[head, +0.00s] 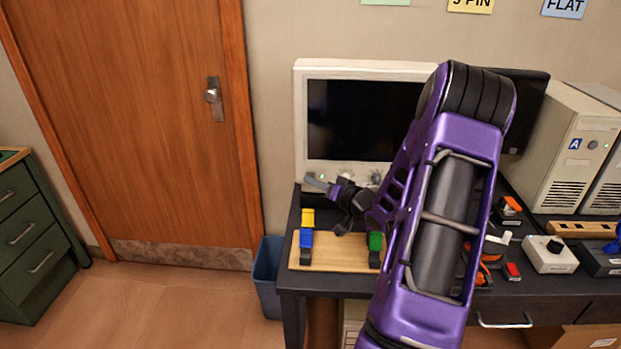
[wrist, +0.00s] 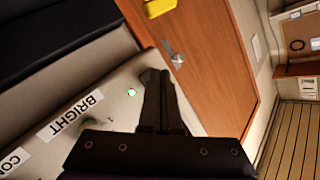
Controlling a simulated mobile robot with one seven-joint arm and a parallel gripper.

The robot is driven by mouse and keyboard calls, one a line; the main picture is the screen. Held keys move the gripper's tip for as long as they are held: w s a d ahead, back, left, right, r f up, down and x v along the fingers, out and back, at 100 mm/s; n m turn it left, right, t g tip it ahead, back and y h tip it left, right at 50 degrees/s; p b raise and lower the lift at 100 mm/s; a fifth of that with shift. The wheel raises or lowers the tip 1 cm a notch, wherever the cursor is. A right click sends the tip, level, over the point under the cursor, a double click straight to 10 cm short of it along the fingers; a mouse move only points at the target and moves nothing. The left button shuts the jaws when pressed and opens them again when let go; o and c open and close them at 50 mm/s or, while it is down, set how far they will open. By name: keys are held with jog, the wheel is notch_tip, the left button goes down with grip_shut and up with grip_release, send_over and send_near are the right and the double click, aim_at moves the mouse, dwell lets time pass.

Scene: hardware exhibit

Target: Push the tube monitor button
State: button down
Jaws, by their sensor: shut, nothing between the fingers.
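The tube monitor (head: 302,120) is a beige box with a dark screen, standing at the back of the dark desk. Its lower bezel carries knobs and a small green light; in the wrist view the bezel (wrist: 115,112) shows a "BRIGHT" label and the lit green-white spot (wrist: 131,92). My gripper (head: 315,182) is shut and empty, in front of the bezel's lower left corner. In the wrist view the closed fingers (wrist: 155,78) lie just right of the light, over the bezel's end. I cannot tell whether they touch it. My arm hides the monitor's right part.
A wooden board (head: 335,253) with yellow, blue and green pieces lies below my gripper. A blue bin (head: 267,278) stands left of the desk (head: 330,284). Beige computer towers (head: 568,135) and small devices fill the right side. Floor before the door (head: 130,120) is clear.

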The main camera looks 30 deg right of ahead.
jog(key=shift+s+a, duration=0.3)
jog(key=shift+s, duration=0.1)
jog(key=shift+s+a+p, duration=0.2)
jog(key=shift+s+a, duration=0.7)
jog(key=shift+s, duration=0.3)
jog(key=shift+s+a+p, duration=0.2)
jog(key=shift+s+a, duration=0.7)
jog(key=shift+s, duration=0.3)
jog(key=shift+w, duration=0.1)
